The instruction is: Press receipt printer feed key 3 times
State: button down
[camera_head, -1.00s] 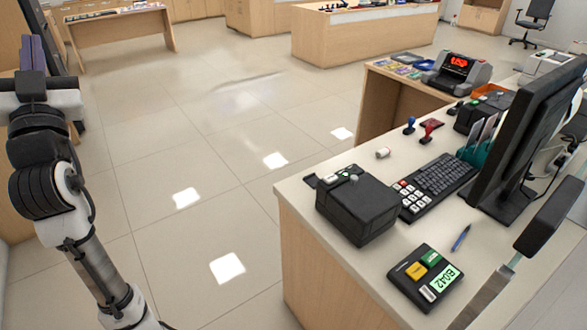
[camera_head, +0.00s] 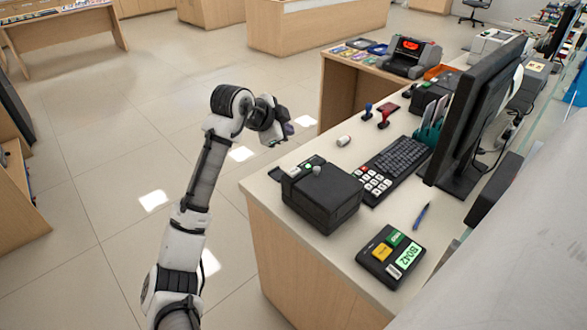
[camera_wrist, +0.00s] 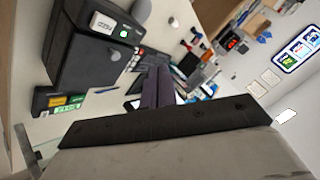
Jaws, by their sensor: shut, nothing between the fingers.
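The receipt printer (camera_head: 322,205) is a black box near the left edge of the counter. A small green key and a grey round knob show on its top. In the wrist view the printer (camera_wrist: 85,70) is at upper left, with a lit green key (camera_wrist: 124,34) beside a white label. My gripper (camera_head: 289,129) is beyond the printer, near the counter's far left edge, and apart from it. In the wrist view its two dark purple fingers (camera_wrist: 160,90) are together with nothing between them.
A keyboard (camera_head: 398,160), a small white cylinder (camera_head: 343,141), stamps (camera_head: 383,119) and a monitor (camera_head: 474,110) stand to the right. Open floor (camera_head: 110,150) lies left.

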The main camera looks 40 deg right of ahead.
aim_at(291, 172)
jog(key=shift+s+d+f+m+g+y, duration=0.3)
jog(key=shift+s+f, duration=0.25)
jog(key=shift+f, duration=0.05)
notch_tip(291, 172, down, 9)
jog(key=b, duration=0.6)
jog(key=shift+r, duration=0.1)
dwell(1.7)
jog(key=shift+f, duration=0.4)
jog(key=shift+f+b, duration=0.45)
dwell(0.6)
jog(key=shift+r, duration=0.1)
jog(key=shift+r+p, duration=0.7)
jog(key=shift+r, duration=0.1)
